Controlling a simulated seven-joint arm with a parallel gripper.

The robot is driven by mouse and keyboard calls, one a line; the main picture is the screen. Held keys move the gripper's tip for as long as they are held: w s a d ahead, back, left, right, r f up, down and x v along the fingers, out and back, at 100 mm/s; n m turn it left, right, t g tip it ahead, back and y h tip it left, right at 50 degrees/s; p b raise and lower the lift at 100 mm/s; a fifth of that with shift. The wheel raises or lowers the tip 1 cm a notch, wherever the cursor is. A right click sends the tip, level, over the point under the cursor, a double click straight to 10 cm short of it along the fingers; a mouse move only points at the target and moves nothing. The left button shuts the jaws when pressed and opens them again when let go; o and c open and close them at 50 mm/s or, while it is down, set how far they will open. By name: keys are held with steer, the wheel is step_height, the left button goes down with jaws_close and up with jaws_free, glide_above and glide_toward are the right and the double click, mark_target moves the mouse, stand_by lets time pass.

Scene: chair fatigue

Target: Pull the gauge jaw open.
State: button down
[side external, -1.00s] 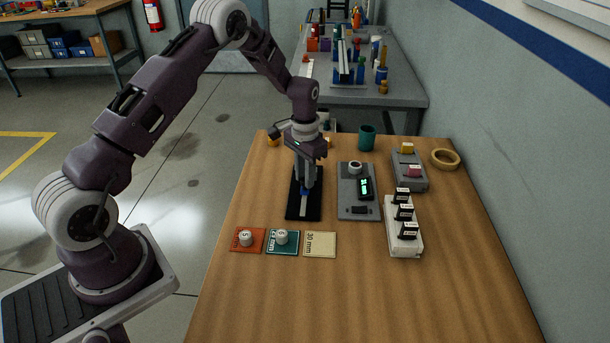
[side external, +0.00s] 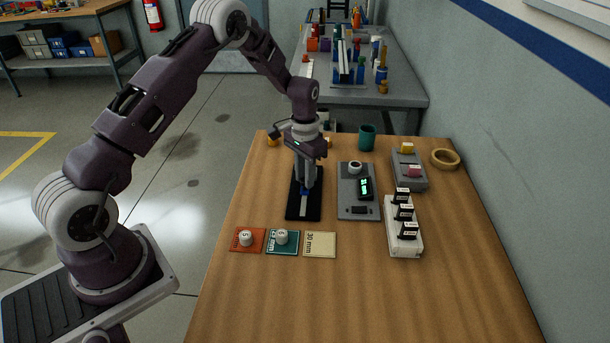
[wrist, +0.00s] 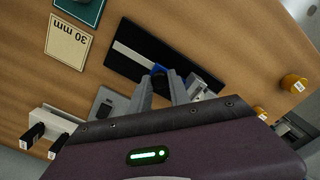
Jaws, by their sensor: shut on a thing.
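The gauge is a black base (side external: 291,209) with a pale rail (side external: 303,208) along it, lying flat on the wooden table. In the wrist view the base (wrist: 157,38) and rail (wrist: 133,54) show beyond my fingers. A blue jaw (wrist: 160,69) sits on the rail between my fingertips. My gripper (side external: 305,188) points down over the gauge and is shut on the blue jaw; it also shows in the wrist view (wrist: 164,76). My fingers hide much of the jaw. A grey block (wrist: 198,84) is at the gauge end, partly hidden by a finger.
A grey device (side external: 347,207) with a green display stands right of the gauge. Beyond it are a white rack (side external: 396,250) with black blocks, a teal cup (side external: 366,139) and a tan ring (side external: 445,159). Orange, teal and cream mats (side external: 320,245) lie in front. The table front is clear.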

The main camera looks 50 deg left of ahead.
steer(key=shift+d, duration=0.1)
steer(key=shift+s+d, duration=1.4)
steer(key=shift+s, duration=0.05)
steer(key=c, duration=1.3)
jaws_free()
steer(key=shift+o, duration=0.5)
steer(key=shift+r, duration=0.1)
step_height(320, 180, up, 7)
